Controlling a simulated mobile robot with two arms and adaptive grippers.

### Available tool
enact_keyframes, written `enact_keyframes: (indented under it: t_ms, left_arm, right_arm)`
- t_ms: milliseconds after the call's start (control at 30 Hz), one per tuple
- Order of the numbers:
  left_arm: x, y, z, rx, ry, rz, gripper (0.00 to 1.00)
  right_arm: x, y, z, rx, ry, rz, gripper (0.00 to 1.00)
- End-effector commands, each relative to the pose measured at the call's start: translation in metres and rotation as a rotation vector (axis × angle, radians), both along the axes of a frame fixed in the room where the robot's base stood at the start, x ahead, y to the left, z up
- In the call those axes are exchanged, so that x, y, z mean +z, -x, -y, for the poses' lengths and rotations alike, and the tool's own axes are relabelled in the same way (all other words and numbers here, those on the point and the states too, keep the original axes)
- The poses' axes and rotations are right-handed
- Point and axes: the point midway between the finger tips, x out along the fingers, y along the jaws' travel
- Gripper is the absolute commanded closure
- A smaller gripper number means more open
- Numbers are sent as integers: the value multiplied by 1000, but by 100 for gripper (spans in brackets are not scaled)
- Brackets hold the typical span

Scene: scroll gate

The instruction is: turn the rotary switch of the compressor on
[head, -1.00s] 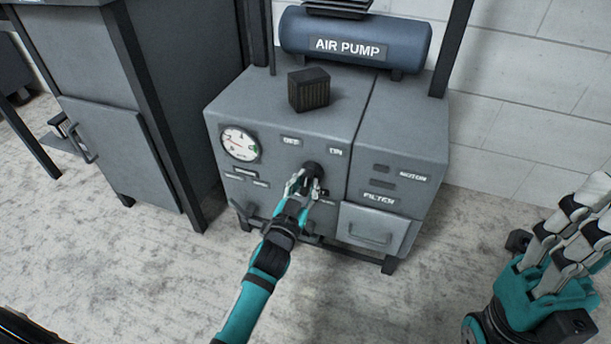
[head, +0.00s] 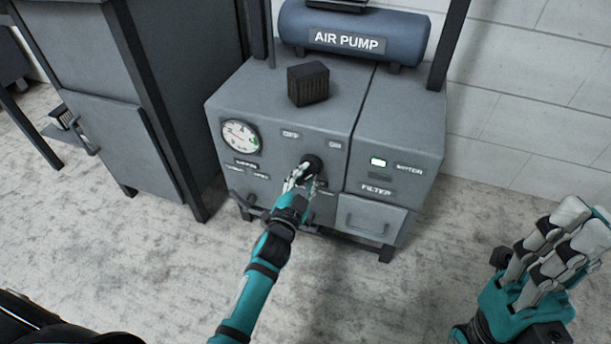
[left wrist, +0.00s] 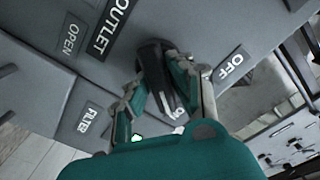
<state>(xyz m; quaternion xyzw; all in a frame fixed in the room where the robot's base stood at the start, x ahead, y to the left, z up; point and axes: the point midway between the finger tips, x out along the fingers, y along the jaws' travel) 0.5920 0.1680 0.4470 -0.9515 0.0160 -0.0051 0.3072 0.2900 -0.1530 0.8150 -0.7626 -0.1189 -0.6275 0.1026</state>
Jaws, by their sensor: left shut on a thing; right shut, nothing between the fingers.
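The compressor (head: 275,131) is a grey cabinet with OFF and ON labels on its front. My left gripper (head: 301,180) is shut on the switch. In the left wrist view the dark switch handle (left wrist: 155,72) lies between the two fingers (left wrist: 163,95), with the OFF label (left wrist: 231,64) to the right. A motor lamp (head: 378,162) on the front glows pale green. My right gripper (head: 566,237) is shut and empty, away from the compressor at the right.
A blue AIR PUMP tank (head: 400,35) and a small dark ribbed box (head: 308,84) are on top of the cabinet. A pressure gauge (head: 240,136) is left of the switch. A filter drawer (head: 370,218) is below right. Another grey cabinet (head: 125,140) stands left.

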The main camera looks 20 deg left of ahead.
Motion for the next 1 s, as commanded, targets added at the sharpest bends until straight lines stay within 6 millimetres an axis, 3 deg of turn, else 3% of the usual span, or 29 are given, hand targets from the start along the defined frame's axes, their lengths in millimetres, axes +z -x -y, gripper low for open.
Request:
enact_keyframes:
  t_ms: [267, 300, 467, 767, 1000]
  left_arm:
    - [1, 0, 0, -2, -5, 3, 100]
    - [1, 0, 0, -2, -5, 3, 77]
    - [1, 0, 0, -1, -4, 2, 58]
    - [0, 2, 0, 0, -2, 0, 58]
    - [-1, 39, -1, -1, -2, -2, 58]
  right_arm:
    - [0, 0, 0, 0, 0, -1, 100]
    - [0, 0, 0, 0, 0, -1, 100]
    - [0, -1, 0, 0, 1, -2, 100]
    - [0, -2, 0, -2, 3, -2, 100]
    - [0, -1, 0, -1, 2, -2, 100]
